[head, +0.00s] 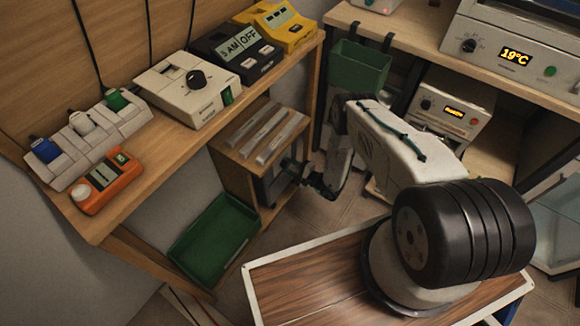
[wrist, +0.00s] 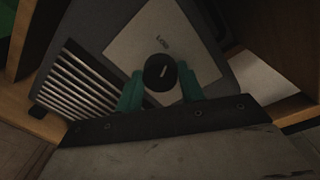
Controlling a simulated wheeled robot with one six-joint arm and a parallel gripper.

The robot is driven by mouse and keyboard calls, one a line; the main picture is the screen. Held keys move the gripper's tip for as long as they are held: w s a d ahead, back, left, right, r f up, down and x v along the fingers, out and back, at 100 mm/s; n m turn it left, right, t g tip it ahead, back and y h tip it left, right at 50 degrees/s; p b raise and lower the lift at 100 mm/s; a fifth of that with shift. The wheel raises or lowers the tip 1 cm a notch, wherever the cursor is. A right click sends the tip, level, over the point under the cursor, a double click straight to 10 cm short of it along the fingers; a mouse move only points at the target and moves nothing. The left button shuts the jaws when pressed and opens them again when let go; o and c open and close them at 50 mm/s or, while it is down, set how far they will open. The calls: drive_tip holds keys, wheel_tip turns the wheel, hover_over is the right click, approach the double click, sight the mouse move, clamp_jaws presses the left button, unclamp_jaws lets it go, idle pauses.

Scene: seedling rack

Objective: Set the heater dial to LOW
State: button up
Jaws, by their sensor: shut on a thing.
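The heater (wrist: 226,78) has a dark grey body with a silver slatted grille and a pale plate. Its round black dial (wrist: 161,72) sits on the plate and bears a short white pointer line, slightly slanted in the wrist view. A small label that seems to read LOW (wrist: 162,42) is printed above the dial in that view. My gripper (wrist: 161,80) has green fingers, one on each side of the dial, shut on it. In the head view my arm reaches down to the heater (head: 283,180) in the lower opening of a wooden stand; the dial is hidden there.
The wooden stand (head: 228,172) has pale bars on top. A green crate (head: 215,240) is on the floor to its left. A bench (head: 135,198) with several devices runs above, and a shelf (head: 410,40) with appliances stands at right.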

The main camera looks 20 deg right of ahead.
drive_tip(key=shift+n, duration=1.5)
drive_tip(key=shift+f, duration=0.1)
drive_tip(key=o, duration=1)
drive_tip(key=shift+c, duration=0.2)
drive_tip(key=v, duration=0.8)
drive_tip(key=shift+a, duration=0.1)
